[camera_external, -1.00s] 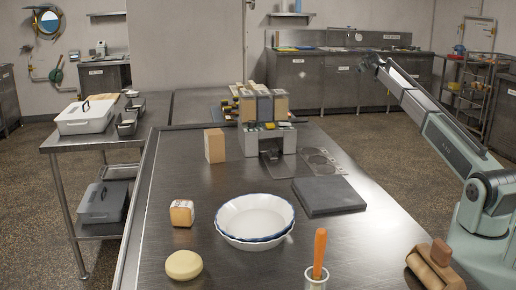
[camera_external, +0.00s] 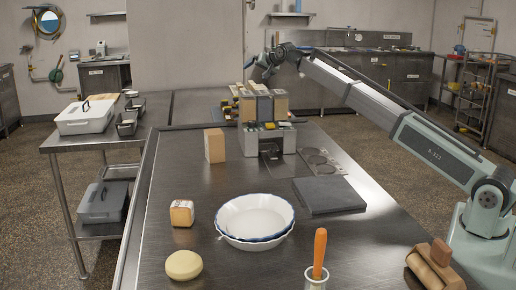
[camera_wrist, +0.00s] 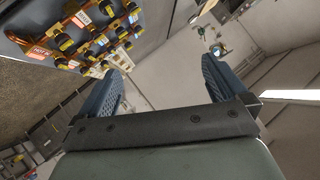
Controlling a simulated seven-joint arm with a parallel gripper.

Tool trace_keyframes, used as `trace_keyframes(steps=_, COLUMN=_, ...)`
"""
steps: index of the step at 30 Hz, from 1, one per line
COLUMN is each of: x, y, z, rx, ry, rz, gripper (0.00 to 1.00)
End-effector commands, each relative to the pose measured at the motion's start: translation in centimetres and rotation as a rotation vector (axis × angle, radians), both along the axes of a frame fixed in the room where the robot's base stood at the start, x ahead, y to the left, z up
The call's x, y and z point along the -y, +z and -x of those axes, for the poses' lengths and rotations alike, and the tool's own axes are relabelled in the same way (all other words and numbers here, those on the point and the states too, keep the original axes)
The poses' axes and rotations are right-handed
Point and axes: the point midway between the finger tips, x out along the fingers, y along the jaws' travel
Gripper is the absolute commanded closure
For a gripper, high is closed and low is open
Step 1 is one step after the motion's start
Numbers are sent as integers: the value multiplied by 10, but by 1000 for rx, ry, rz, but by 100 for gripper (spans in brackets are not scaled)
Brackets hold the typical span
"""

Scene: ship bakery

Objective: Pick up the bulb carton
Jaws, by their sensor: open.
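Two boxes could be the bulb carton, and I cannot tell which. A small cube-shaped box with orange and white sides (camera_external: 182,213) sits on the metal table, left of the white bowls. A plain tan upright box (camera_external: 215,146) stands farther back, beside the grey dispenser unit. My gripper (camera_external: 249,62) is high over the far end of the table, above the dispenser and apart from both boxes. In the wrist view my gripper (camera_wrist: 161,68) has its two blue fingers spread, with nothing between them. Neither box shows clearly in the wrist view.
Stacked white bowls (camera_external: 256,219), a grey slab (camera_external: 327,196), a round yellow item (camera_external: 184,265), an orange-handled tool (camera_external: 319,250) and a wooden roller (camera_external: 435,266) are on the table (camera_external: 150,240). The dispenser unit (camera_external: 263,112) stands tall at the back.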

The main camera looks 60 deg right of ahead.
Motion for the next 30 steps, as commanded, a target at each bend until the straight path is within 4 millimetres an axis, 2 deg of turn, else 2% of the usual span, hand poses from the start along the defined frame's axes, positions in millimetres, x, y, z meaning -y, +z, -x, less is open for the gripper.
trace_keyframes(steps=1, x=-38, y=3, z=-7, rx=4, ry=25, rz=-53, gripper=0)
trace_keyframes(steps=3, x=-80, y=4, z=-13, rx=3, ry=48, rz=-125, gripper=0)
trace_keyframes(steps=8, x=-166, y=7, z=-18, rx=-12, ry=90, rz=-275, gripper=0)
trace_keyframes(steps=12, x=-232, y=3, z=-13, rx=-66, ry=81, rz=-449, gripper=0)
trace_keyframes(steps=15, x=-254, y=-7, z=-4, rx=-127, ry=24, rz=-576, gripper=0)
trace_keyframes(steps=20, x=-271, y=-26, z=13, rx=-237, ry=-116, rz=-769, gripper=0)
trace_keyframes(steps=30, x=-312, y=-65, z=69, rx=-538, ry=-605, rz=-1156, gripper=0)
